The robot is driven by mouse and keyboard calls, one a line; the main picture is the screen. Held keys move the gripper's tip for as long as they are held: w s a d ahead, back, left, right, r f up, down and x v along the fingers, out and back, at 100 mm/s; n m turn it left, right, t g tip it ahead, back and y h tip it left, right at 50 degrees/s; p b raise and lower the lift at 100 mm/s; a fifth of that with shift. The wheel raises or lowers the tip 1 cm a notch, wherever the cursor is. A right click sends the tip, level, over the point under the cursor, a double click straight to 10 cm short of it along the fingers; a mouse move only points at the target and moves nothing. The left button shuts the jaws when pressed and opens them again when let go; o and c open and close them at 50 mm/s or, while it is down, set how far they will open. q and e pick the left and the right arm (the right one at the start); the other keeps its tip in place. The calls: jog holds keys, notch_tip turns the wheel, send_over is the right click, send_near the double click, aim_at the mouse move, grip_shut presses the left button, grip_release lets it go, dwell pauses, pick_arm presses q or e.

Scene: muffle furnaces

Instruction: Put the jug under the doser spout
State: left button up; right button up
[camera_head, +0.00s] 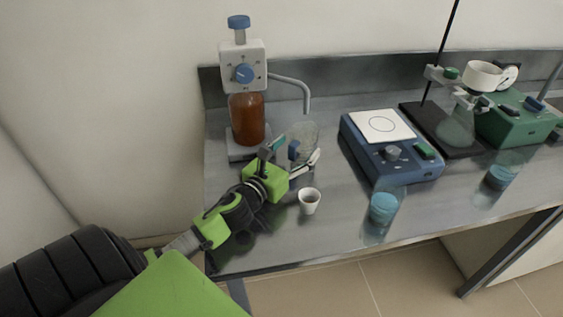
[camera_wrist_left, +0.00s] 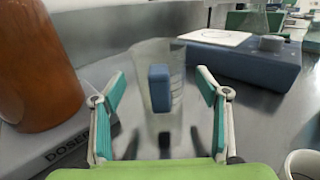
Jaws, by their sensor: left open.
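The jug (camera_head: 306,134) is clear, with a blue handle (camera_wrist_left: 159,88) facing my left gripper. In the head view it stands upright on the bench, below the end of the doser spout (camera_head: 306,98). The doser (camera_head: 243,68) has a white head with a blue knob over a brown bottle (camera_head: 247,120), on a grey base (camera_wrist_left: 65,148) lettered "DOSER". My left gripper (camera_head: 292,156) is open, with its fingers spread to either side of the handle and a gap on both sides in the left wrist view (camera_wrist_left: 160,84). My right gripper is not in view.
A small white cup (camera_head: 310,201) stands close in front of the left gripper. A blue hotplate (camera_head: 392,155) is to the right, with blue-filled beakers (camera_head: 383,207) (camera_head: 499,177) near the front edge. A stand with a flask (camera_head: 457,128) and a green device (camera_head: 517,120) are farther right.

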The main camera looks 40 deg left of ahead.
pick_arm(q)
jog(key=s, duration=0.8)
jog(key=shift+s+d, duration=0.3)
jog(key=shift+s+r, duration=0.1)
jog(key=shift+s, duration=0.3)
